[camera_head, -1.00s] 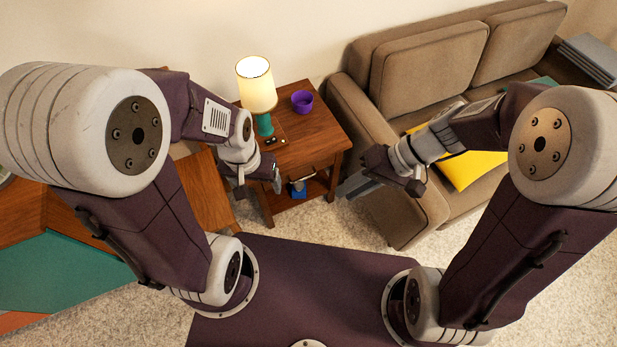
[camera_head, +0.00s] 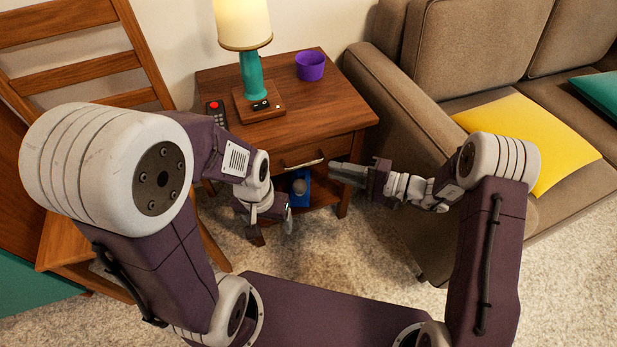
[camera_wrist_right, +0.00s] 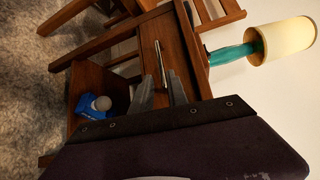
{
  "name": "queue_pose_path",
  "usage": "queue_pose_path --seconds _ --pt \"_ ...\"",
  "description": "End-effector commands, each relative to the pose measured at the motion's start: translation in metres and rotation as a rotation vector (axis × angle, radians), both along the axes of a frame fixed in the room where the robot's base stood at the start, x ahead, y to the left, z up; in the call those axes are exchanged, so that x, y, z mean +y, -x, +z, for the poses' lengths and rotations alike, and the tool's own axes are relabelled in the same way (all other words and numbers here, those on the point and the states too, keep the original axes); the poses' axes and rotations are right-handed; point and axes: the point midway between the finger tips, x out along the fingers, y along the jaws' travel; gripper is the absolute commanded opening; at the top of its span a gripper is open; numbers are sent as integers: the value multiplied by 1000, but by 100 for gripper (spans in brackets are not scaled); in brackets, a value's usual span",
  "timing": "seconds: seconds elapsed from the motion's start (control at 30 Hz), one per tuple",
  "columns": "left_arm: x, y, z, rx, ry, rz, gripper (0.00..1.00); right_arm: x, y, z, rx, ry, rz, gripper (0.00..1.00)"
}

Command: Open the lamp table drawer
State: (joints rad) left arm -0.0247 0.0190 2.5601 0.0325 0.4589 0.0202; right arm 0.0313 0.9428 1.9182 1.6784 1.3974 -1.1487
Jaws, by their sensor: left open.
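The wooden lamp table (camera_head: 345,105) stands ahead between a chair and the sofa. Its drawer (camera_head: 272,166) looks shut, with a pale metal bar handle (camera_head: 303,164) on the front. In the right wrist view, the handle (camera_wrist_right: 162,60) lies just beyond the fingertips. My right gripper (camera_head: 334,172) is just right of the handle in the head view; its two fingers (camera_wrist_right: 160,88) are apart with nothing between them, and I see no contact with the handle. My left gripper (camera_head: 270,218) is open and empty, low in front of the table's left side.
On the tabletop are a lit lamp with a teal stem (camera_head: 251,72), a purple bowl (camera_head: 310,66) and a dark remote (camera_head: 216,112). A blue object (camera_head: 299,188) sits on the lower shelf. A chair (camera_head: 82,62) stands left, the sofa (camera_head: 395,95) right.

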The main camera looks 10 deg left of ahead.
Motion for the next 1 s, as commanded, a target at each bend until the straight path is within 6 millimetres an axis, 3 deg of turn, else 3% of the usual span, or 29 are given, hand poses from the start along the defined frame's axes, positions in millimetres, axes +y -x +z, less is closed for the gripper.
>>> queue_pose_path --seconds 0.17,0.6,0.93,0.97,1.0 --pt "0 0 -2 -1 0 0 75 4 0 0 -2 1 2 19" --pt "0 0 -43 0 0 0 75 81 -14 -13 -2 2 5 19" --pt "0 0 -43 0 0 0 75 89 -16 -11 -1 2 0 19" --pt "0 0 -43 0 0 0 75 89 -16 -11 -1 2 0 17" --pt "0 0 -43 0 0 0 75 89 -16 -11 0 2 1 5"
